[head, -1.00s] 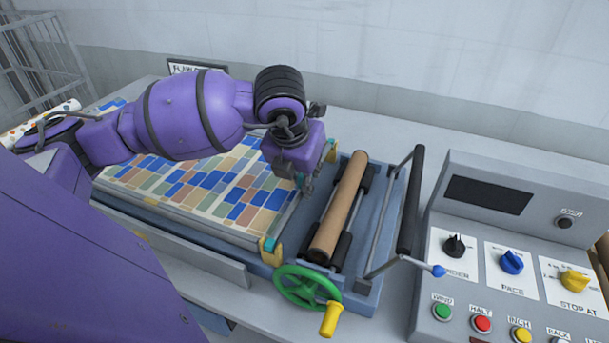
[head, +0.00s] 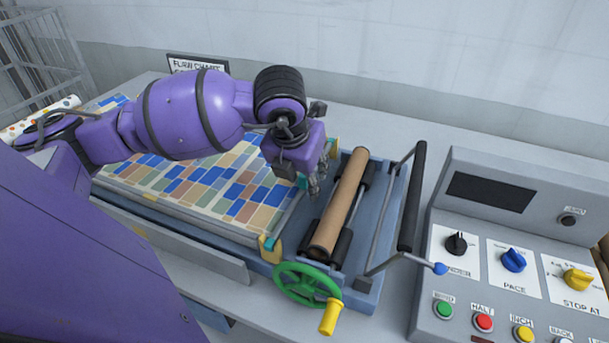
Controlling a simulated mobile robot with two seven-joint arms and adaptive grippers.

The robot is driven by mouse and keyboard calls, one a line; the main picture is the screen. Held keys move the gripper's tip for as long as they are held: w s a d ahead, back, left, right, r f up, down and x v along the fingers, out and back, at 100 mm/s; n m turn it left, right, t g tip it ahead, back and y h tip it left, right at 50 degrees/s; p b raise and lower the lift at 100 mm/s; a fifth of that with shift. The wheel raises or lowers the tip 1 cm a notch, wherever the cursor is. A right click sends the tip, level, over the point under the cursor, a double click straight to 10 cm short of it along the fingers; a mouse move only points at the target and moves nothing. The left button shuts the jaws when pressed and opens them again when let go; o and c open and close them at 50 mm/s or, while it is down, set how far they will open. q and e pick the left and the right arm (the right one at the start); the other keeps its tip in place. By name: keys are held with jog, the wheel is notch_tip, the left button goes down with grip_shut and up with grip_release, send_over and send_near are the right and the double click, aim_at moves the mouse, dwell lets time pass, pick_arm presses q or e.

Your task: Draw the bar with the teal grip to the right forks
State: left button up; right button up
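My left gripper (head: 316,184) points down at the right end of a sheet patterned with coloured blocks (head: 205,190). A teal grip (head: 302,181) shows just left of its fingers, at the sheet's right edge. The bar itself is mostly hidden by the gripper and hard to make out. Yellow forks stand at this edge, a near one (head: 267,252) with teal at its top and a far one (head: 334,148) partly behind the gripper. The fingers are small and dark; whether they are apart or closed, or touch the grip, is unclear. My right gripper is out of view.
Right of the sheet lies a tan roller (head: 340,205) in a blue frame, with a green handwheel (head: 306,285) in front. A black-handled lever (head: 412,195) stands beside it. A control panel (head: 490,190) with knobs and buttons fills the right. A sign (head: 197,65) stands behind.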

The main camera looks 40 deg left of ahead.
pick_arm(q)
jog(key=v, duration=1.2)
dwell(0.6)
